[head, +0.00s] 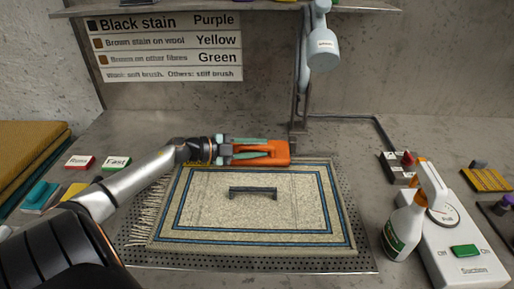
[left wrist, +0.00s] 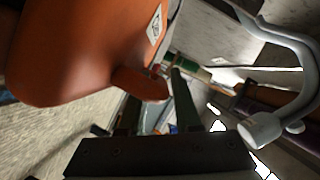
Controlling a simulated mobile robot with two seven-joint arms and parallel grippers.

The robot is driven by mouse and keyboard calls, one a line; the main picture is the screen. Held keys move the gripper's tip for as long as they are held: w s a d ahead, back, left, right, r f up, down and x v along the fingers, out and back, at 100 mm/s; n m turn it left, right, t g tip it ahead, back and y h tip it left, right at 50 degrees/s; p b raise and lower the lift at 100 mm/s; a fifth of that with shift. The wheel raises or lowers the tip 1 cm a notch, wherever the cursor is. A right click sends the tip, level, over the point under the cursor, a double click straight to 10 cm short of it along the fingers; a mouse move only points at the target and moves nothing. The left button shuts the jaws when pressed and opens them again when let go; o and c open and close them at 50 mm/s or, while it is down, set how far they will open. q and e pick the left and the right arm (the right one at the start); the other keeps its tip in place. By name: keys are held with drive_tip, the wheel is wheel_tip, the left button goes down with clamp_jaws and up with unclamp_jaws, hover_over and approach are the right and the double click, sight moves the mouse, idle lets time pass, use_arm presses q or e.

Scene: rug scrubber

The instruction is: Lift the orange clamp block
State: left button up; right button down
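The orange clamp block (head: 277,149) lies at the back edge of the rug (head: 210,210), right of centre. My left gripper (head: 262,148) reaches in from the left, low at the block, its two green fingers apart with orange showing between them. In the left wrist view the block (left wrist: 85,45) fills the upper left, and its rounded tab (left wrist: 140,84) reaches across to the right-hand finger (left wrist: 184,100). The tab partly covers the other finger, so I cannot see whether both touch it. My right gripper is not in view.
A dark handle (head: 253,191) lies on the rug's middle. A spray bottle (head: 405,222) and a white suction unit (head: 460,250) stand at the right. A grey post (head: 300,95) rises just behind the block. Labelled blocks (head: 80,162) lie at the left.

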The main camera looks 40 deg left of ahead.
use_arm(q)
clamp_jaws()
idle(0.3)
drive_tip(key=shift+f, duration=0.1)
idle(1.1)
